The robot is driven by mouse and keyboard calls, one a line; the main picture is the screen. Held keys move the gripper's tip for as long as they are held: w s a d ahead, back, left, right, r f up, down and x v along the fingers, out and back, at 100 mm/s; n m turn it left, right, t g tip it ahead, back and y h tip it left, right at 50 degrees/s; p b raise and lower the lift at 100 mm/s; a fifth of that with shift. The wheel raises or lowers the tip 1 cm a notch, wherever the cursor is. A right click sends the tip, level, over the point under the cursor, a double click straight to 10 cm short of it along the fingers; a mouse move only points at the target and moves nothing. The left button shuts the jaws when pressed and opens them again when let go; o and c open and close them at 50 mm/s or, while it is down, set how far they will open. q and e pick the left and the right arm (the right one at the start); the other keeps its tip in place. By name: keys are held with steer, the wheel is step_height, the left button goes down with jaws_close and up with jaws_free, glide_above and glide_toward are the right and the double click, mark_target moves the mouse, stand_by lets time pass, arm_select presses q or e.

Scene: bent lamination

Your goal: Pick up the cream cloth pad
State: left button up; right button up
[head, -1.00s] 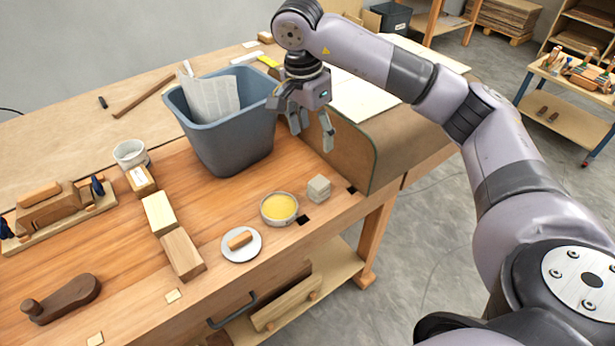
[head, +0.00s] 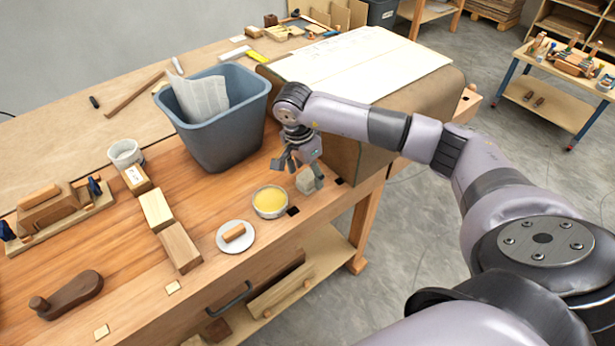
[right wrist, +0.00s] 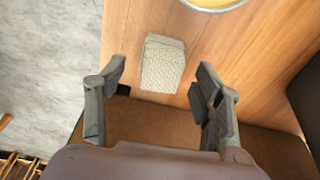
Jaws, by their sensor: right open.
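The cream cloth pad (head: 305,182) is a small pale block with a woven texture on the bench near its front right edge. It also shows in the right wrist view (right wrist: 162,64), ahead of and between the two sides of the gripper. My right gripper (head: 298,172) is open and empty, close above the pad, with one finger partly in front of it in the head view. In the right wrist view the open fingers (right wrist: 161,84) stand apart with the pad just beyond their tips. My left gripper is not in view.
A blue-grey bin (head: 222,145) stands behind. A brown curved form (head: 347,158) rises close on the right. A dark slot lies in the bench by the pad.

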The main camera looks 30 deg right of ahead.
steer(key=shift+d+f, duration=0.15)
steer(key=shift+f, duration=0.9)
steer(key=c, duration=1.1)
